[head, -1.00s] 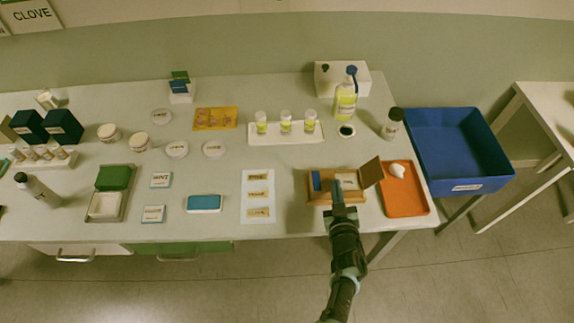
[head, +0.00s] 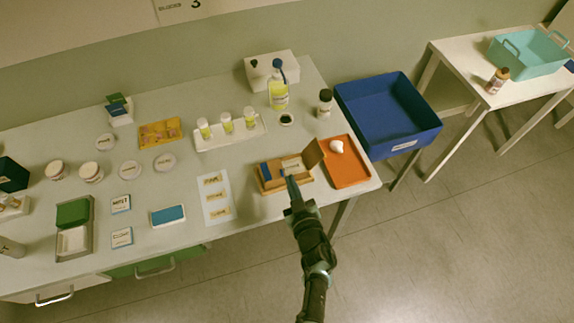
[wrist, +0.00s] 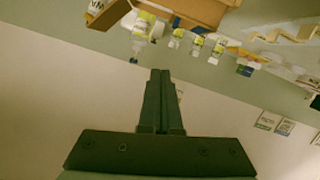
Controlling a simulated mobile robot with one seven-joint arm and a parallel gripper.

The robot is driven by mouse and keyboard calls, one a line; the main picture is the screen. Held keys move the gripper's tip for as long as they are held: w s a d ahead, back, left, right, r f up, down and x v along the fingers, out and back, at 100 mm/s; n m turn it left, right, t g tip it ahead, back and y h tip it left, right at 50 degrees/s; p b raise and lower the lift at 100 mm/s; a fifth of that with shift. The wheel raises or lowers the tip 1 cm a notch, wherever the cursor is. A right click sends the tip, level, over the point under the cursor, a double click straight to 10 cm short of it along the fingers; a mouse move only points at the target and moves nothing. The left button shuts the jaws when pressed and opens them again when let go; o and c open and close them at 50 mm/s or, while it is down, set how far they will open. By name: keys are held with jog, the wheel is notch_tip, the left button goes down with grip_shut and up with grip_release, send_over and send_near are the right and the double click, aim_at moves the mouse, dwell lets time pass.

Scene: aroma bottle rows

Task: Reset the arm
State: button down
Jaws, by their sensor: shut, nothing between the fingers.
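My gripper (head: 290,180) reaches toward the table's front right in the head view. Its fingertips appear in front of or over the open wooden box (head: 270,188); I cannot tell whether they touch it. In the wrist view my gripper (wrist: 160,72) has its two fingers together with nothing between them. The brown box (wrist: 197,10) shows at the top of the wrist view.
An orange tray (head: 346,177) with a white item lies right of the wooden box. A blue bin (head: 388,140) stands beyond the table's right end. A white rack of small bottles (head: 228,132) and a pump bottle (head: 278,92) stand behind. Open floor lies in front.

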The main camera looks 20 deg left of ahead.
jog(key=w+d+r+m+t+h+b, duration=0.1)
jog(key=w+d+r+t+h, duration=0.25)
jog(key=r, duration=0.75)
jog(key=w+d+r+m+t+b, duration=0.15)
jog(key=w+d+r, duration=0.25)
jog(key=w+r, duration=0.45)
notch_tip(320, 180, up, 20)
jog(key=s+d+m+t+h+b, duration=0.2)
jog(key=d+m+t+h+b, duration=0.1)
jog(key=t, duration=0.2)
jog(key=s+r+m+t+h+b, duration=0.15)
jog(key=s+r, duration=0.25)
jog(key=r, duration=0.4)
jog(key=s+r+m+t+h+b, duration=0.15)
jog(key=s+r, duration=0.25)
jog(key=r, duration=0.4)
jog(key=s+r+y+b, duration=0.1)
jog(key=s+r, duration=0.3)
jog(key=s, duration=0.3)
jog(key=s+r+t+y+b, duration=0.1)
jog(key=s+r, duration=0.3)
jog(key=s, duration=0.4)
jog(key=shift+a+r+b, duration=0.2)
jog(key=shift+a+b, duration=0.15)
jog(key=shift+b, duration=0.25)
